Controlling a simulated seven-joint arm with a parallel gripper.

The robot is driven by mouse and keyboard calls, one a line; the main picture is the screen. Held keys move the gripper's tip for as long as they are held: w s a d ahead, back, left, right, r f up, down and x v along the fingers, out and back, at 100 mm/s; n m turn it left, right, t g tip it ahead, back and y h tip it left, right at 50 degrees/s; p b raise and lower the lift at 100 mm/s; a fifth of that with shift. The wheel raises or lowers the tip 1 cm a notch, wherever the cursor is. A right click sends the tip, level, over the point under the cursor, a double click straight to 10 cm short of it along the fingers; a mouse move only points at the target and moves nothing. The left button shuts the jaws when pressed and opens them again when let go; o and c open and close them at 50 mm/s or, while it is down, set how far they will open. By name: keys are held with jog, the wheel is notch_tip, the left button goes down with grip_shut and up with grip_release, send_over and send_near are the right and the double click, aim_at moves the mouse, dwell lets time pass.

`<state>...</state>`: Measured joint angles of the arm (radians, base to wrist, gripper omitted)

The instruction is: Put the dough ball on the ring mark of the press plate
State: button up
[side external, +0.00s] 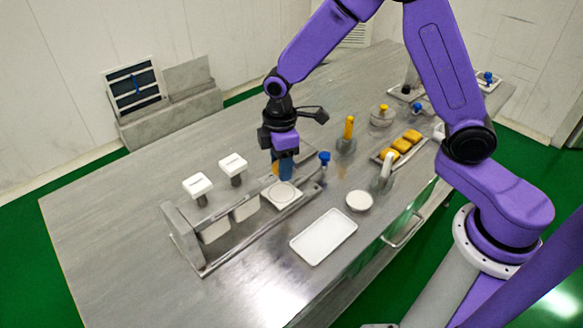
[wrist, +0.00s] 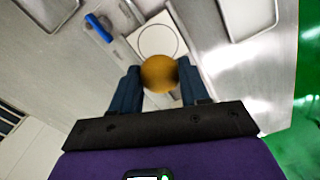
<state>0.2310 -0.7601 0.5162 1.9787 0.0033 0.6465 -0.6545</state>
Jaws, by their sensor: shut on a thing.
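The dough ball (wrist: 159,73) is round and orange-brown, and sits between the two blue fingers of my gripper (wrist: 160,79) in the wrist view. In the side view only a sliver of the ball (side external: 275,169) shows beside the fingers of my gripper (side external: 284,170), which point down. The press plate (side external: 299,200) is a pale square with a thin ring mark (side external: 283,191), just below the fingers. In the wrist view the plate (wrist: 133,38) and its ring lie just beyond the ball, which hides the near part. The exact height of the ball above the plate is unclear.
Two white-topped knobs (side external: 198,185) stand on the machine frame to the left. A blue-topped knob (side external: 324,158) stands close on the right. A white tray (side external: 324,237) and a round white dish (side external: 359,201) lie in front. Yellow blocks (side external: 402,145) sit further right.

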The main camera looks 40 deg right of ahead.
jog(key=shift+w+f, duration=0.15)
jog(key=shift+f, duration=0.1)
send_over(282, 193)
jog(key=shift+f, duration=2.3)
jog(key=shift+f, duration=0.9)
jog(key=o, duration=1.5)
jog(key=shift+r, duration=4)
